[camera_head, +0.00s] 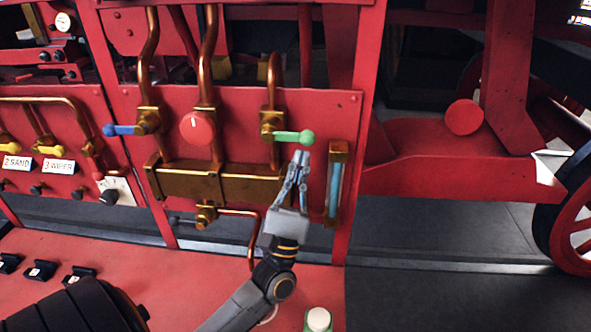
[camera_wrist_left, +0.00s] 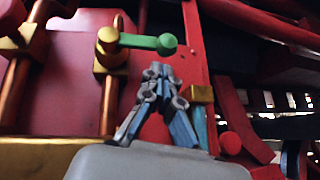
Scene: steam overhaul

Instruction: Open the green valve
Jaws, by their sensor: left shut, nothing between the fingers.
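The green valve (camera_head: 293,137) is a green lever with a ball end on a brass body. It sits on the red panel and points right, roughly level. It also shows in the left wrist view (camera_wrist_left: 148,43), near the top middle. My left gripper (camera_head: 300,156) is shut and empty, with its fingertips just below the ball end of the lever. In the left wrist view its fingertips (camera_wrist_left: 157,70) appear below the lever; I cannot tell whether they touch it. My right gripper does not show.
A blue lever (camera_head: 122,129) and a red round knob (camera_head: 196,127) sit left of the green valve. A brass-framed gauge glass (camera_head: 336,183) stands close to the right of my left gripper. Copper pipes rise above the valves. A brass manifold (camera_head: 215,184) runs below.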

